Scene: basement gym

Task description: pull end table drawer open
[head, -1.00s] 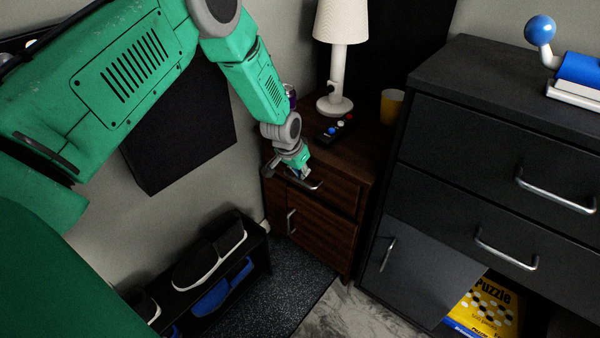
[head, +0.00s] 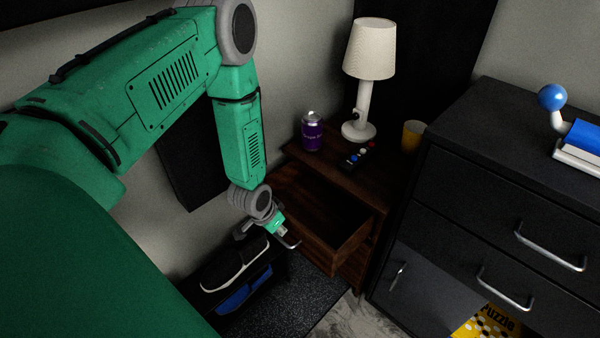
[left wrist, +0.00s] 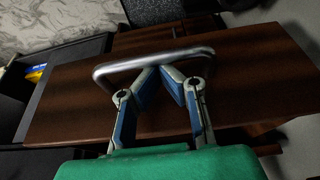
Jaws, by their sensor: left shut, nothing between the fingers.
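The end table (head: 375,187) is dark brown wood, and its upper drawer (head: 318,252) stands out well open with its empty-looking inside showing. My left gripper (head: 284,236) is at the metal handle (head: 294,244) on the drawer front. In the left wrist view, the curved handle (left wrist: 150,59) crosses over the fingertips of my left gripper (left wrist: 161,72), which are shut together with nothing between them. The tips reach in under the bar. The drawer front (left wrist: 75,110) lies behind them. My right gripper is out of view.
A lamp (head: 367,75), purple can (head: 312,132), remote (head: 355,157) and yellow cup (head: 413,133) stand on the end table. A black dresser (head: 480,165) is close on the right. A low shoe rack (head: 278,270) is beneath my left gripper.

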